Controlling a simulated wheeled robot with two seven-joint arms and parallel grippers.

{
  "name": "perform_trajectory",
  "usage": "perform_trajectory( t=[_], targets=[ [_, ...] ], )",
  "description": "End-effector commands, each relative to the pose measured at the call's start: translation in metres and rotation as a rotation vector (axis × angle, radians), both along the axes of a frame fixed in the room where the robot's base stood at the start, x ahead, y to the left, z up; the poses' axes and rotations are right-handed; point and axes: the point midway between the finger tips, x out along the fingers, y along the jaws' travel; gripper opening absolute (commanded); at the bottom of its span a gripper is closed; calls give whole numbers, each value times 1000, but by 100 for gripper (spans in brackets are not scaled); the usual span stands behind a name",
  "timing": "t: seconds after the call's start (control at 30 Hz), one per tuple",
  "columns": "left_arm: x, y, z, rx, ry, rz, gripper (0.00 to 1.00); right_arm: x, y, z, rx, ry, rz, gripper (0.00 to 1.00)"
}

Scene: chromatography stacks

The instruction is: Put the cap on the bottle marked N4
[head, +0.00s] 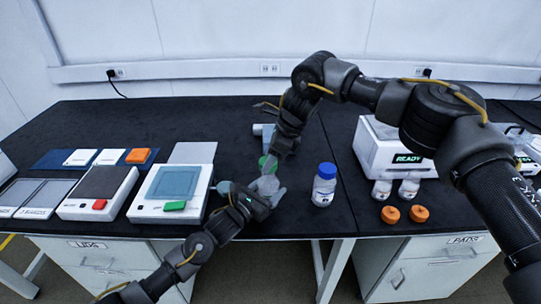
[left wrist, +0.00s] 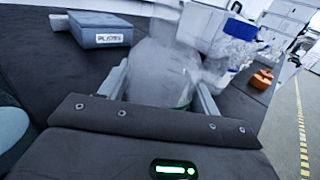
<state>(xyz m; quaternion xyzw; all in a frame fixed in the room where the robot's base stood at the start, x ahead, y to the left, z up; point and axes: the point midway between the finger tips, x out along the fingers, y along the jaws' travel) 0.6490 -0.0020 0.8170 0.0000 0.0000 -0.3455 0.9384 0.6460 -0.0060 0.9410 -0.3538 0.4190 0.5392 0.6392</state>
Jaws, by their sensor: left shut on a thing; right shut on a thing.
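My left gripper (head: 268,186) is the lower one and is shut on a pale bottle, which is mostly hidden by the fingers. In the left wrist view a blurred, translucent bottle (left wrist: 165,70) stands between the fingers. My right gripper (head: 272,158) comes down from above and is shut on a green cap (head: 266,164), directly over the left gripper. I cannot tell whether the cap touches the bottle. No N4 mark is readable. A bottle with a blue cap (head: 324,185) stands upright to the right of the grippers.
Two small clear bottles (head: 382,188) and two orange caps (head: 390,214) are at the right, before a white device reading READY (head: 394,155). Flat devices (head: 173,190) stand at the left. A blue PLATES box (left wrist: 100,35) shows in the left wrist view.

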Motion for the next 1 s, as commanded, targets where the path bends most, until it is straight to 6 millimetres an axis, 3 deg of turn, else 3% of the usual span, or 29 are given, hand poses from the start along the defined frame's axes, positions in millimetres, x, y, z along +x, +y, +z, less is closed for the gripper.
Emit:
perform_trajectory(
  t=[1.0],
  targets=[
    [0,0,0,1,1,0,21,0,0,-18,-1,1,0,24]
  ],
)
